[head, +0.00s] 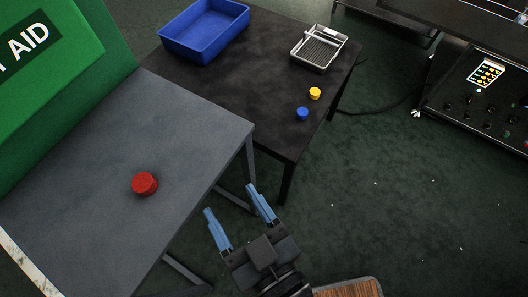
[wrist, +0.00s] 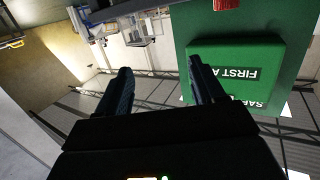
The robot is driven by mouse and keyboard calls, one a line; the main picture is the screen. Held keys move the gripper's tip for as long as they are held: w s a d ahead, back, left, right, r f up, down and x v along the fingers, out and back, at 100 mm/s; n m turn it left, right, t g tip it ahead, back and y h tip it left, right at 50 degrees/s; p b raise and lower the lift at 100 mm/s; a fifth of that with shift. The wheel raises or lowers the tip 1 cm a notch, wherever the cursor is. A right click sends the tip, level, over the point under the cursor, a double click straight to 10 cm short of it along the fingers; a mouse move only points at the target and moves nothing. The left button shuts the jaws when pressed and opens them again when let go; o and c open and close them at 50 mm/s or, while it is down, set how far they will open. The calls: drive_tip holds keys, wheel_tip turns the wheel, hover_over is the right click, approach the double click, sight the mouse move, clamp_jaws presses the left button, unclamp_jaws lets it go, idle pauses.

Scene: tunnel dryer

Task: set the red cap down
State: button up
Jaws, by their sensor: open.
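The red cap (head: 145,183) rests on the grey table (head: 190,135) at the left of the head view. My gripper (head: 239,212) is open and empty, to the right of the cap and apart from it, near the table's right edge. In the wrist view the two fingers (wrist: 160,85) stand apart with nothing between them.
A black table (head: 270,75) behind holds a blue bin (head: 195,45), a wire-bottomed tray (head: 318,60), a yellow cap (head: 315,93) and a blue cap (head: 302,113). A green first aid cabinet (head: 60,95) stands at the left. Open floor lies to the right.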

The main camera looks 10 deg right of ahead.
drive_tip(key=s+d+r+m+h, duration=0.2)
drive_tip(key=s+d, duration=0.5)
drive_tip(key=d, duration=0.4)
drive_tip(key=s+d+r+m+h, duration=0.2)
drive_tip(key=s+d, duration=0.5)
drive_tip(key=d, duration=0.5)
drive_tip(key=shift+s+r+h, duration=0.15)
drive_tip(key=shift+r+h, duration=0.45)
drive_tip(key=shift+h, duration=0.4)
drive_tip(key=shift+o, duration=0.6)
drive_tip(key=shift+s+d+g, duration=0.15)
drive_tip(key=shift+s+g, duration=0.25)
drive_tip(key=shift+s, duration=0.05)
